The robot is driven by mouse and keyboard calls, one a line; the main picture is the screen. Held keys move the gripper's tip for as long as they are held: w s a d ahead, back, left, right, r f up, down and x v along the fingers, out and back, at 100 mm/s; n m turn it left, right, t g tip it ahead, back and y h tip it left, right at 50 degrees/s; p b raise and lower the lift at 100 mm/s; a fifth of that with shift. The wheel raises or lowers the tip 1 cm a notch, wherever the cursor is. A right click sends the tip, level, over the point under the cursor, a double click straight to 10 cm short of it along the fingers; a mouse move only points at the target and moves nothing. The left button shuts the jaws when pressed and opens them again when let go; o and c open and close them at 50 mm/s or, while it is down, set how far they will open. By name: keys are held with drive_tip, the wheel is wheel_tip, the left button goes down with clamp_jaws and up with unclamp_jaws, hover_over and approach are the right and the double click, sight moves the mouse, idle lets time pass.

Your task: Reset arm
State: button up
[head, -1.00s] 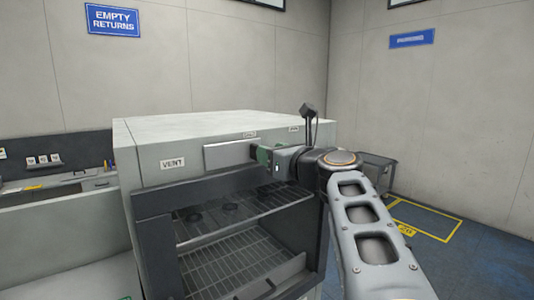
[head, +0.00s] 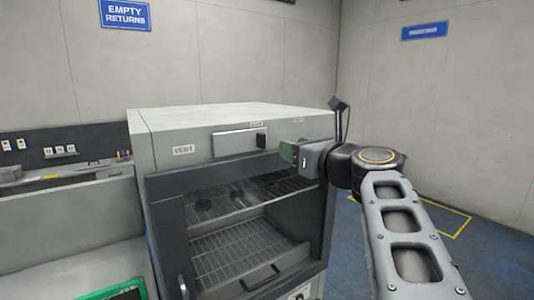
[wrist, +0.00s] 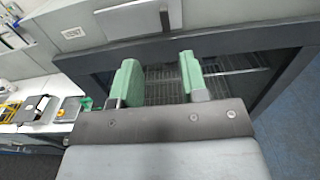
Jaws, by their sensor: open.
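My gripper (head: 290,152) is at the upper right front of a grey cabinet (head: 165,125) in the head view. In the wrist view its two green fingers (wrist: 162,78) stand apart with nothing between them. The cabinet's front opening shows wire racks (head: 240,245) inside. The panel (wrist: 130,18) also shows at the top of the wrist view, beyond the fingers.
A white counter (head: 80,235) stands left of the cabinet, with a green-edged item (head: 118,290) at its near end. Open blue floor (head: 480,270) lies to the right, with a yellow marked outline. A sign reading "EMPTY RETURNS" (head: 125,14) hangs on the wall.

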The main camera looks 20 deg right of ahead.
wheel_tip(320, 180, down, 19)
drive_tip(key=s+a+n+g+h, duration=0.15)
drive_tip(key=n+g, duration=0.65)
drive_tip(key=n, duration=1)
drive_tip(key=s+a+f+n+g+h, duration=0.1)
drive_tip(key=s+a+f+n+g, duration=0.1)
drive_tip(key=s+a+f+n, duration=0.2)
drive_tip(key=s+a+f+n+g, duration=0.3)
drive_tip(key=s+a+f+n, duration=0.1)
drive_tip(key=f+n, duration=0.6)
drive_tip(key=shift+s+a+f+n+h, duration=0.15)
drive_tip(key=shift+s+a+n+h, duration=0.25)
drive_tip(key=shift+n, duration=0.6)
drive_tip(key=shift+w, duration=0.1)
